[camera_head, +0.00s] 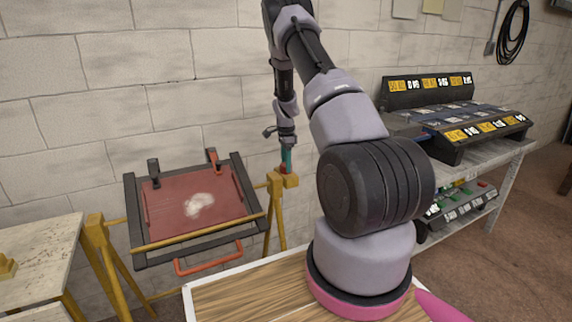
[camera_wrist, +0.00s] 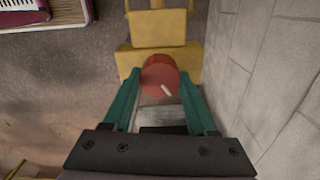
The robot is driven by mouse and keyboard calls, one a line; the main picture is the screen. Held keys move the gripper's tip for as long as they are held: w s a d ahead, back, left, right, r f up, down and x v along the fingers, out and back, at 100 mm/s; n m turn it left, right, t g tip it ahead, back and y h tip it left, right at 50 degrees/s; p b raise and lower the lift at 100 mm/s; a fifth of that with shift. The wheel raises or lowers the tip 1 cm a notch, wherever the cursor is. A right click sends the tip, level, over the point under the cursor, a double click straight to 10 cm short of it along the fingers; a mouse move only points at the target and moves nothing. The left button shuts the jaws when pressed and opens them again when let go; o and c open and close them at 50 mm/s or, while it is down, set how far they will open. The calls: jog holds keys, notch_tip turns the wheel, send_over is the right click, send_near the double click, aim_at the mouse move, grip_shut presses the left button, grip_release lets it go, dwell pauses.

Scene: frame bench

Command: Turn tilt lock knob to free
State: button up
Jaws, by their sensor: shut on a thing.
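The tilt lock knob (camera_wrist: 162,77) is a round red knob with a short white mark. In the wrist view it sits in front of a yellow bracket (camera_wrist: 165,30). My gripper (camera_wrist: 161,84) has its two green fingers on either side of the knob, shut on it. The white mark points to the lower right in the wrist view. In the head view my gripper (camera_head: 287,160) points down at the yellow post top (camera_head: 291,181) at the right of the frame. There the knob is mostly hidden by the fingers.
A tilted dark frame (camera_head: 137,220) with a red panel (camera_head: 165,205) and an orange handle (camera_head: 208,262) hangs between yellow stands. The block wall is close behind my gripper. A shelf (camera_head: 500,150) with dark racks stands right, a pale table (camera_head: 40,245) left.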

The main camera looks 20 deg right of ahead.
jog(key=n, duration=1.4)
jog(key=shift+n, duration=0.3)
jog(key=n, duration=0.3)
jog(key=shift+n, duration=0.3)
jog(key=n, duration=0.3)
jog(key=shift+n, duration=0.4)
jog(key=n, duration=0.6)
jog(key=shift+r, duration=0.1)
jog(key=shift+n, duration=0.4)
jog(key=o, duration=1.4)
jog(key=shift+c, duration=0.2)
